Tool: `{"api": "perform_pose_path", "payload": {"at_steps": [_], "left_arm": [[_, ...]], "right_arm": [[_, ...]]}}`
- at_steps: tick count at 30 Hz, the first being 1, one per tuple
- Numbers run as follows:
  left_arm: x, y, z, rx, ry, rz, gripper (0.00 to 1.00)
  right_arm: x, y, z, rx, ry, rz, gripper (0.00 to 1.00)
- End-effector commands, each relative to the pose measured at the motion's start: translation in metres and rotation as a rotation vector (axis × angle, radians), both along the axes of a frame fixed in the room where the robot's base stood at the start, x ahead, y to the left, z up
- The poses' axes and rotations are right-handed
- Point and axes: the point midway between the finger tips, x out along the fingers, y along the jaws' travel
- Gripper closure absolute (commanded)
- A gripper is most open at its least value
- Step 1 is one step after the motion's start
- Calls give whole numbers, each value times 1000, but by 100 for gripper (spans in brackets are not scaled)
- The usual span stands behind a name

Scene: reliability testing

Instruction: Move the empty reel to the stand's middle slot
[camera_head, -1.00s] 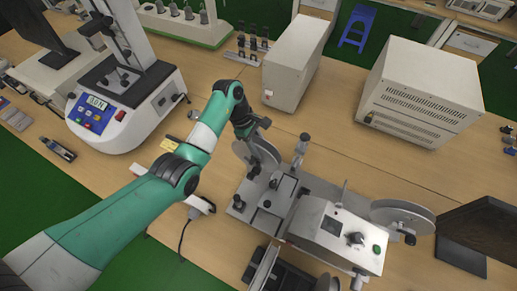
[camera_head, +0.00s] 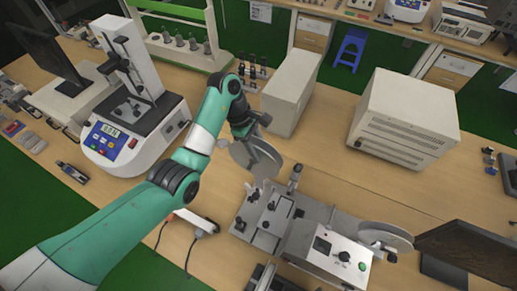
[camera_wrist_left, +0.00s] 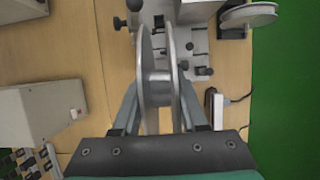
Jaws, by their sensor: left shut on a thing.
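My left gripper (camera_head: 250,135) is shut on the empty grey reel (camera_head: 262,160). It holds the reel upright above the far left end of the grey winding machine (camera_head: 270,215). In the left wrist view the reel (camera_wrist_left: 153,75) shows nearly edge-on, two flanges with a bare hub, between the fingers of the left gripper (camera_wrist_left: 160,105). A dark railed frame (camera_head: 262,277) is cut off at the bottom edge; I cannot tell whether it is the stand, and no middle slot shows clearly. My right gripper is not in view.
A second reel (camera_head: 385,237) sits at the machine's right end, beside its control box (camera_head: 328,245). Beige cabinets (camera_head: 405,118) and (camera_head: 288,100) stand behind. A tester (camera_head: 135,120) is at left, a monitor (camera_head: 465,250) at right. Bare table (camera_head: 325,150) lies behind the machine.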

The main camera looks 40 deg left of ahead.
Motion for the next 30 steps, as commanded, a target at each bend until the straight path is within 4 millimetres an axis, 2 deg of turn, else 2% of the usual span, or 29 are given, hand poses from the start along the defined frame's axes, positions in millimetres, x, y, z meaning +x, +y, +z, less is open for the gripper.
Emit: {"api": "perform_pose_path", "payload": {"at_steps": [10,30], "left_arm": [[0,0,-4,0,-1,0,100],[0,0,-51,0,-1,0,100]], "right_arm": [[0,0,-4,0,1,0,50],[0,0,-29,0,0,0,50]]}}
